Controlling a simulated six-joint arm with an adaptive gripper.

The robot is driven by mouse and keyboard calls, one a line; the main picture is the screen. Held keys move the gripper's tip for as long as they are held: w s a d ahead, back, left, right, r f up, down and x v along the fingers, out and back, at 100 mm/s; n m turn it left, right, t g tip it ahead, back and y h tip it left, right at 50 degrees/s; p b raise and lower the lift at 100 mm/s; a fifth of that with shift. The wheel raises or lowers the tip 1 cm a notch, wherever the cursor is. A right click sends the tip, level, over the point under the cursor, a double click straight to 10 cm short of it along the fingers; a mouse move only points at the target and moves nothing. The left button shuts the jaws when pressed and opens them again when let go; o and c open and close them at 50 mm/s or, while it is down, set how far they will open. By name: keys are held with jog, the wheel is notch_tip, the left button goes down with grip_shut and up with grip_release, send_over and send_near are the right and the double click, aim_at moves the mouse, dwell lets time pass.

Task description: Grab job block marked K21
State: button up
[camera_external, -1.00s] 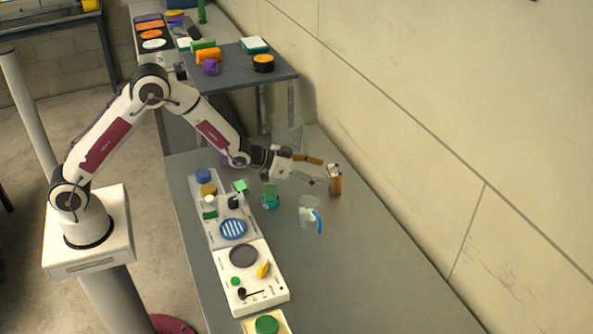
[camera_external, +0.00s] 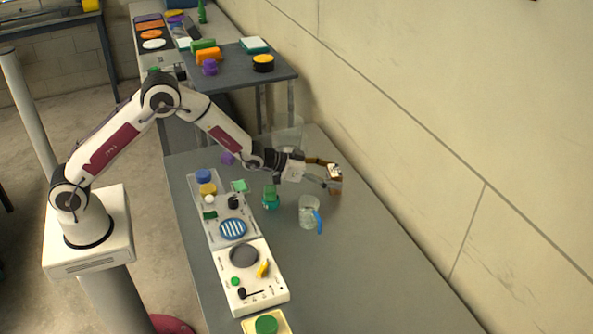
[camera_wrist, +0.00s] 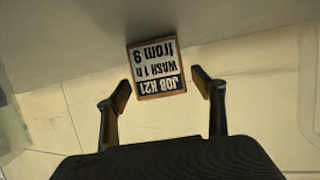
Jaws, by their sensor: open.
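The job block (camera_wrist: 157,68) is a small wooden block with a printed white face. Its label reads "JOB K21", "WASH 1 h" and "from 9", upside down in the wrist view. In the external view the block (camera_external: 336,172) stands on the grey bench near the wall, partly hidden by my fingers. My gripper (camera_external: 327,173) is open at the block.
A clear jug with a blue handle (camera_external: 319,222) stands just in front of the block. A green-topped teal item (camera_external: 270,197) and white control panels (camera_external: 256,296) are to the left. A clear container (camera_external: 288,135) stands behind my gripper. The bench's front right is clear.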

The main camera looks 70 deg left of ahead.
jog(key=shift+w+d+f, duration=0.15)
jog(key=shift+w+f, duration=0.05)
jog(key=shift+w, duration=0.4)
jog(key=c, duration=1.2)
